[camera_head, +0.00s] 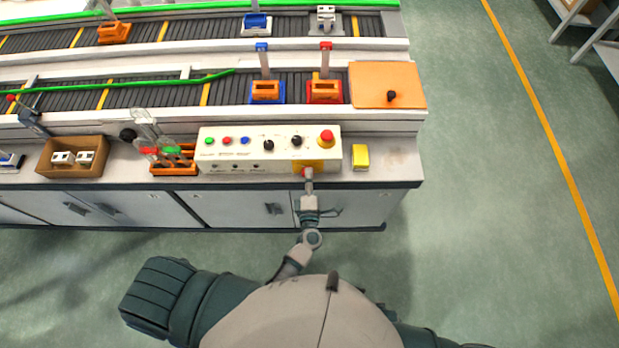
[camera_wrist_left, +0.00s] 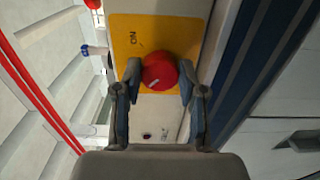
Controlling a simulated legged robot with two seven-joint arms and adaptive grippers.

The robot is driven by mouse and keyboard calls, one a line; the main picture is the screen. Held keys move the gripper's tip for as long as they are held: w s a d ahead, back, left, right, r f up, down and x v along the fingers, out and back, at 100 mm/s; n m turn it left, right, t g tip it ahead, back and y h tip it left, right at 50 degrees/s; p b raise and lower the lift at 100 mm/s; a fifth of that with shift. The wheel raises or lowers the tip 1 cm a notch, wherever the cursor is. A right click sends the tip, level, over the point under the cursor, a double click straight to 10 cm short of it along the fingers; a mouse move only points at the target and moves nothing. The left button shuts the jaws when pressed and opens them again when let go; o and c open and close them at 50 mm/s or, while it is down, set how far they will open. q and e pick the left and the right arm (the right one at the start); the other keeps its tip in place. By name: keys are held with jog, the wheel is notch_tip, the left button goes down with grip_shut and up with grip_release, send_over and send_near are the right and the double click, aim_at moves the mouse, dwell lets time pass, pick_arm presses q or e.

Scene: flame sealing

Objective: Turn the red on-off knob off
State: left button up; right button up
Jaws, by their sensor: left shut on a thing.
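The red on-off knob (camera_wrist_left: 159,72) sits on a yellow plate (camera_wrist_left: 127,50) marked "ON" in the left wrist view. A pale line marks the knob's face and is slanted. In the head view my left gripper (camera_head: 308,181) reaches up to the box's front from below. My right gripper is out of view.
A red emergency button (camera_head: 326,137) and several smaller buttons and black knobs are on the box top. A yellow block (camera_head: 360,156) is right of it. An orange rack with tubes (camera_head: 174,170) and a brown box (camera_head: 72,172) are left. Conveyors run behind.

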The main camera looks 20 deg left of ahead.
pick_arm(q)
jog(key=shift+s+f, duration=0.1)
jog(key=shift+f, duration=0.1)
jog(key=o, duration=1.1)
jog(key=shift+a, duration=0.1)
jog(key=shift+o, duration=0.2)
jog(key=v, duration=1.2)
jog(key=s+d+f+m+g+h, duration=0.1)
jog(key=s+f+m+g+h, duration=0.25)
jog(key=f+m, duration=0.65)
jog(key=s+d+f+m+g+h, duration=0.1)
jog(key=s+f+m+g+h, duration=0.45)
jog(key=f, duration=0.75)
jog(key=s+a+f+m+g+y, duration=0.3)
jog(key=s+a+f+m+g, duration=0.4)
jog(key=s+a+f, duration=0.4)
jog(key=a+f+m, duration=0.1)
jog(key=a, duration=0.2)
jog(key=shift+s+y, duration=0.4)
